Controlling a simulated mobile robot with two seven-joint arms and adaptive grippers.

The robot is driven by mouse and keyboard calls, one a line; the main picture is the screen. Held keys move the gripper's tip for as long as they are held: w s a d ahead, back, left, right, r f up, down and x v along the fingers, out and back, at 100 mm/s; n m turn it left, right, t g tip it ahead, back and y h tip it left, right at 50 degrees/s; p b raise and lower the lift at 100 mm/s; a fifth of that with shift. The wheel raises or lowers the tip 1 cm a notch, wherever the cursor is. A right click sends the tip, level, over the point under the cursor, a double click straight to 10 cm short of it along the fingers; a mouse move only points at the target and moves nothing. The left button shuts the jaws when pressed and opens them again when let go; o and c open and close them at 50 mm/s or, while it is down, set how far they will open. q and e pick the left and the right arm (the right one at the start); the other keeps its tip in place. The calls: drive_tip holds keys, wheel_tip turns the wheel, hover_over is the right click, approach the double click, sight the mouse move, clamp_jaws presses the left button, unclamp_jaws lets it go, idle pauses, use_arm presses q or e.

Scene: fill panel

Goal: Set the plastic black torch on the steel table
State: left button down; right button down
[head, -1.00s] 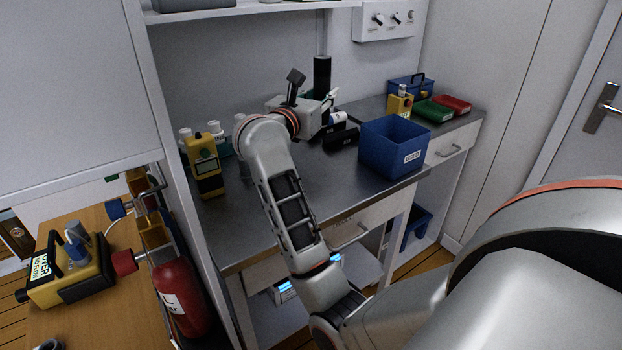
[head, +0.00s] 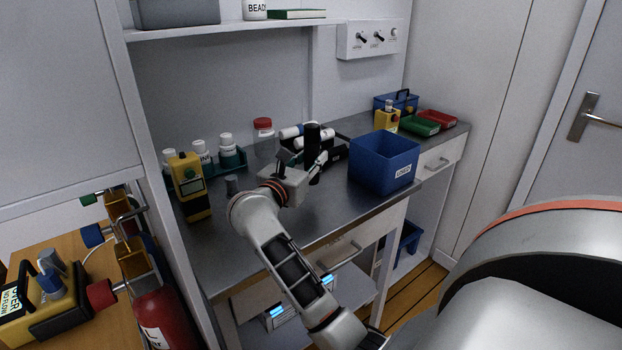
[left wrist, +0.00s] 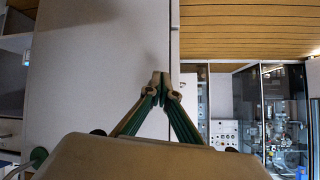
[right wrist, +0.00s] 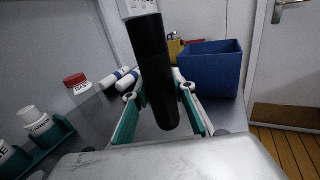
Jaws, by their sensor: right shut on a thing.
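The black torch (head: 312,142) is a plain dark cylinder. My right gripper (head: 316,163) is shut on it and holds it roughly upright over the steel table (head: 345,205). In the right wrist view the torch (right wrist: 155,75) stands between the green-padded fingers of the right gripper (right wrist: 160,100), leaning slightly. Its lower end is close to the tabletop; I cannot tell whether it touches. My left gripper (left wrist: 160,85) shows only in the left wrist view, with its fingertips together and nothing visible between them.
A blue bin (head: 384,165) stands right of the torch. A yellow meter (head: 188,185) and a teal bottle rack (head: 232,160) stand left. The table's front strip is clear.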

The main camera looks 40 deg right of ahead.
drive_tip(key=shift+f+b, duration=0.4)
drive_tip(key=shift+f, duration=2.3)
drive_tip(key=shift+f, duration=0.1)
drive_tip(key=shift+f, duration=0.15)
drive_tip(key=c, duration=1.7)
unclamp_jaws()
drive_tip(key=shift+a+r, duration=0.15)
drive_tip(key=shift+r, duration=0.05)
drive_tip(key=v, duration=0.7)
drive_tip(key=shift+s+a, duration=0.1)
drive_tip(key=shift+a, duration=0.05)
